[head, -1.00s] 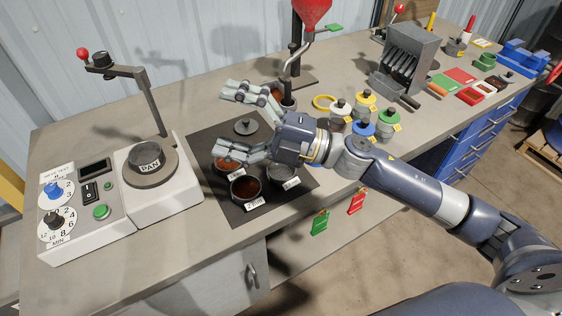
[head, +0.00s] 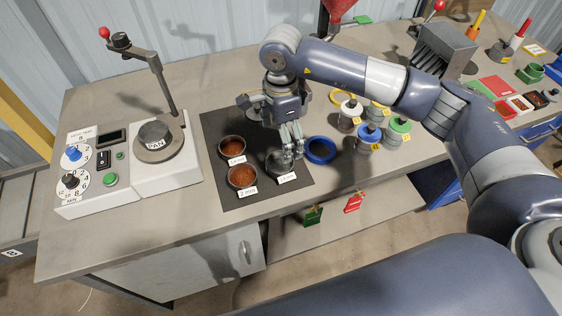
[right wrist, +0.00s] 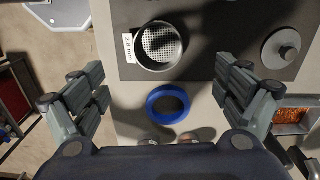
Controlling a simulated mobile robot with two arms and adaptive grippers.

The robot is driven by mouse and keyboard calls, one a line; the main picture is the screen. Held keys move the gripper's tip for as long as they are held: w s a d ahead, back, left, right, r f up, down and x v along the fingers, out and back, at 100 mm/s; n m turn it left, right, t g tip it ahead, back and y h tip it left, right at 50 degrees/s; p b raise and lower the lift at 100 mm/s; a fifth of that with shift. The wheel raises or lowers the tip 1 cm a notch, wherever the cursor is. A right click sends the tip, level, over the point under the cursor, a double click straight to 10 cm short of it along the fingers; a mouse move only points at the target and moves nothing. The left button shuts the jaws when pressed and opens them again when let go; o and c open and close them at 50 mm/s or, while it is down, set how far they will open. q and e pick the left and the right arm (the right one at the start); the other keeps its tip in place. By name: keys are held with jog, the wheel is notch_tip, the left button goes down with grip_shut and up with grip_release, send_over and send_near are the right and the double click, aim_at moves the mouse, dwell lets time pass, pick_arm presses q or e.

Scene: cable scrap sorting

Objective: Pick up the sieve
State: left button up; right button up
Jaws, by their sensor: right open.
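The sieve (head: 275,163) is a small round dark cup on the black mat (head: 240,201). Its label reads about 2.8 mm. In the right wrist view the sieve (right wrist: 160,45) shows an empty mesh floor and lies beyond the fingers, towards the top. Contact cannot be told from the head view. My left gripper is not in view.
Two cups of brown granules (head: 242,177) (head: 232,147) sit beside the sieve. A blue ring (head: 320,150) lies right of the mat. Knobbed jars (head: 368,137) stand right; the pan device (head: 155,138) stands left.

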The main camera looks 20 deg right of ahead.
jog(key=p, duration=0.1)
send_over(280, 168)
jog(key=f, duration=0.4)
jog(key=shift+w+d+f, duration=0.15)
jog(key=shift+w+f, duration=0.05)
jog(key=shift+f, duration=0.1)
jog(key=f+p, duration=0.2)
jog(key=f, duration=0.1)
jog(key=f+p, duration=0.1)
jog(key=shift+s+f, duration=0.25)
jog(key=shift+f, duration=0.45)
jog(key=shift+c, duration=0.2)
jog(key=c, duration=1)
jog(key=shift+c, duration=0.2)
jog(key=shift+r, duration=0.1)
